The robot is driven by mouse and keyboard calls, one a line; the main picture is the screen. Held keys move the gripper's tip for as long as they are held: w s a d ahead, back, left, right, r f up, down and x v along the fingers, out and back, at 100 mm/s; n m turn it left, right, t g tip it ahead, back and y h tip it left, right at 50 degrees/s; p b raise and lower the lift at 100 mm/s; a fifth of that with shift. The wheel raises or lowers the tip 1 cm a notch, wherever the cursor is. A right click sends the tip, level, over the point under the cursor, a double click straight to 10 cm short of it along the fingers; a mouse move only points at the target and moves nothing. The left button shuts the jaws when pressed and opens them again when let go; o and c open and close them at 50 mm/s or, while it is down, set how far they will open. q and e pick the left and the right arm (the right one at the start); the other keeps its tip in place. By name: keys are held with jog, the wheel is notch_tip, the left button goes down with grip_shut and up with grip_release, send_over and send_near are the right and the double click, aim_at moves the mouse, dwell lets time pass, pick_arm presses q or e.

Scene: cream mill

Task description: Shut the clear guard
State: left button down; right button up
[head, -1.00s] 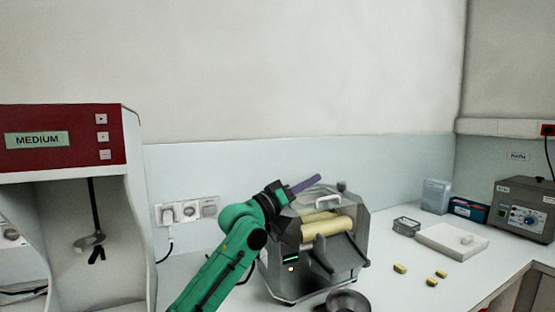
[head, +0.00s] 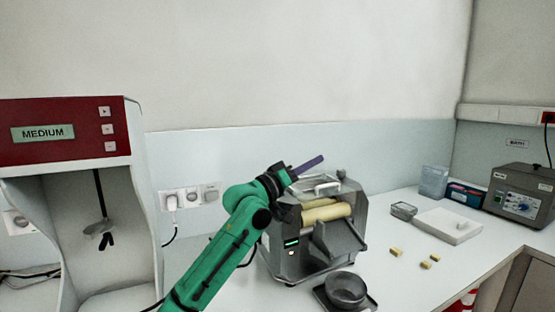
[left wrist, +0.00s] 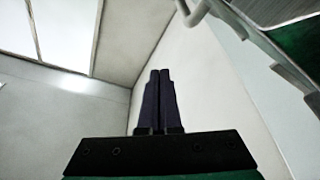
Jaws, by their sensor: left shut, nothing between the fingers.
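The grey mill (head: 345,240) stands on the white bench with two cream rollers (head: 325,213) showing at its top. The clear guard's pale bar handle (head: 325,187) is above and behind the rollers; the clear panel itself is hard to make out, so its exact angle cannot be told. My left gripper (head: 312,163) is shut and empty, at the upper left of the mill, with its purple fingers pointing up to the right. In the left wrist view the shut fingers (left wrist: 159,76) point towards the wall and ceiling, with a bar handle (left wrist: 193,14) close by at the top. My right gripper is out of view.
A dark bowl (head: 346,288) stands in front of the mill. A red-fronted mixer (head: 65,135) stands at left. The back wall is close behind the mill.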

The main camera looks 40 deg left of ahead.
pick_arm(q)
jog(key=shift+s+a+b, duration=0.25)
jog(key=shift+s+b, duration=0.45)
jog(key=shift+s, duration=0.2)
jog(key=s+a+b, duration=0.1)
jog(key=s, duration=0.1)
jog(key=s+a+f+b, duration=0.1)
jog(key=s+b, duration=0.1)
jog(key=s+a+f+b, duration=0.1)
jog(key=a+b, duration=0.1)
jog(key=shift+s+f, duration=0.1)
jog(key=shift+s, duration=0.65)
jog(key=shift+s+r, duration=0.15)
jog(key=shift+r, duration=0.2)
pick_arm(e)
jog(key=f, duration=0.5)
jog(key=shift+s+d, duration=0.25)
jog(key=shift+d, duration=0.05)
